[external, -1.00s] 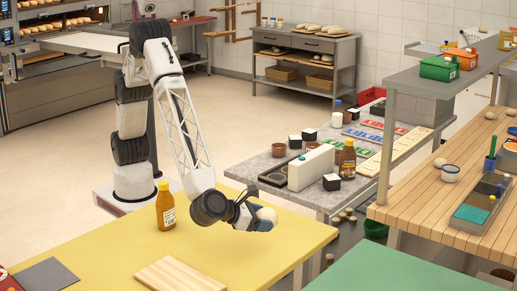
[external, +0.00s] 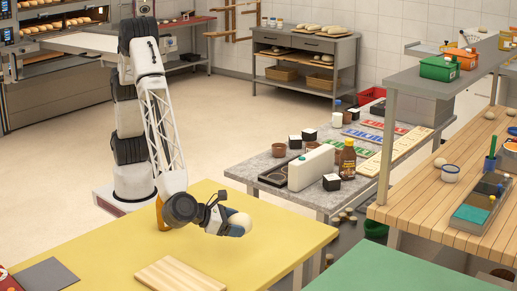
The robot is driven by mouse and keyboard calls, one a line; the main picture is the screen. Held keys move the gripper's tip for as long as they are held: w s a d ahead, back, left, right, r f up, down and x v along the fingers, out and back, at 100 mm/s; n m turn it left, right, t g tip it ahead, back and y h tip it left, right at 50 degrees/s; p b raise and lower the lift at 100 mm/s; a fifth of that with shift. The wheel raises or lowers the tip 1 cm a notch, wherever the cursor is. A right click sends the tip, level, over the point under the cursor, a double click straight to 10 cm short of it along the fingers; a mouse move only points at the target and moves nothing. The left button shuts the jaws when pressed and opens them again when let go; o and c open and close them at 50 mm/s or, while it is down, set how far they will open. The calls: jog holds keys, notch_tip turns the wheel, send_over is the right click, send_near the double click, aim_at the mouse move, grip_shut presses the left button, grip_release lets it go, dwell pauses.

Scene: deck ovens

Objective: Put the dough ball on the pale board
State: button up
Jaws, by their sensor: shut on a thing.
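My gripper (external: 230,222) is shut on the pale, round dough ball (external: 239,221) and holds it above the yellow table, to the right of the arm's wrist. The gap between the ball and the table is hard to judge. The pale board (external: 180,277) lies on the yellow table at the front, below and to the left of the gripper. Its visible top is bare, and its near end is cut off by the picture edge.
An amber bottle (external: 162,214) stands on the yellow table (external: 285,238), mostly hidden behind my arm. A dark grey mat (external: 45,276) lies at the table's left. A grey counter (external: 258,169) with boxes and bottles stands beyond. The table's right part is clear.

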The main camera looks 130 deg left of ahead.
jog(key=s+d+f+m+t+h, duration=0.2)
jog(key=s+d+m, duration=0.1)
jog(key=s+d, duration=1.2)
jog(key=s, duration=0.2)
jog(key=shift+s+d+f+t, duration=0.15)
jog(key=shift+s+f+t, duration=0.05)
jog(key=shift+s+t, duration=0.2)
jog(key=shift+w, duration=0.15)
send_over(174, 280)
jog(key=shift+f, duration=0.75)
jog(key=shift+f, duration=1.75)
jog(key=shift+f, duration=0.1)
